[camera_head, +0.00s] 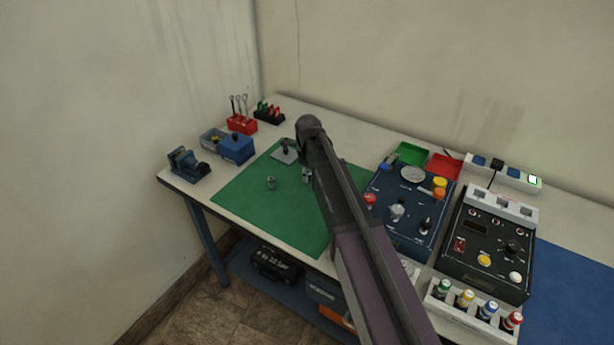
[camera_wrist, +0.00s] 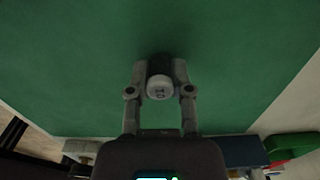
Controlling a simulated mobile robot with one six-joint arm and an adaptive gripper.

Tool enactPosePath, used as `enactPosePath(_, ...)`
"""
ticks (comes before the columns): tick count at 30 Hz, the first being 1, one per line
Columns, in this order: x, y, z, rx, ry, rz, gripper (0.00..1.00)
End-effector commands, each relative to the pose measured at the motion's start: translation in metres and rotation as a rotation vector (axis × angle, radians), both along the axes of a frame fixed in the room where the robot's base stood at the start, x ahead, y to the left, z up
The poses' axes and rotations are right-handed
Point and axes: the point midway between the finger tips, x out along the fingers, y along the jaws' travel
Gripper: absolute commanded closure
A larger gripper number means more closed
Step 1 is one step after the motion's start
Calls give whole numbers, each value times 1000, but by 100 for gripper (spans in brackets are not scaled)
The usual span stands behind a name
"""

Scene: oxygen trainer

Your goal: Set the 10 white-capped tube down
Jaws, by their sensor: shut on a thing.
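The white-capped tube (camera_wrist: 159,88) is between the two fingers of my gripper (camera_wrist: 160,72) in the wrist view, its cap facing the camera. Dark marks show on the cap, too small to read surely. My gripper is shut on it. The green mat (camera_wrist: 70,60) lies behind the tube; I cannot tell whether the tube's lower end touches it. In the head view my gripper (camera_head: 307,175) is over the green mat (camera_head: 245,205), mostly hidden behind my arm, and the tube cannot be made out.
A blue box (camera_head: 237,149) and a blue vise (camera_head: 188,164) are at the left. A dark blue panel (camera_head: 385,205) with knobs is at the right. The mat's front left is clear.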

Motion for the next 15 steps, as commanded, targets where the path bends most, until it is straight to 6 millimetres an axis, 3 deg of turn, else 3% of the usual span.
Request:
enactPosePath(7, 0, 0, -5, 0, 0, 0, 100)
enactPosePath(8, 0, 0, -3, 0, 0, 0, 63)
enactPosePath(10, 0, 0, -3, 0, 0, 0, 42)
enactPosePath(11, 0, 0, -3, 0, 0, 0, 38)
enactPosePath(15, 0, 0, -3, 0, 0, 0, 38)
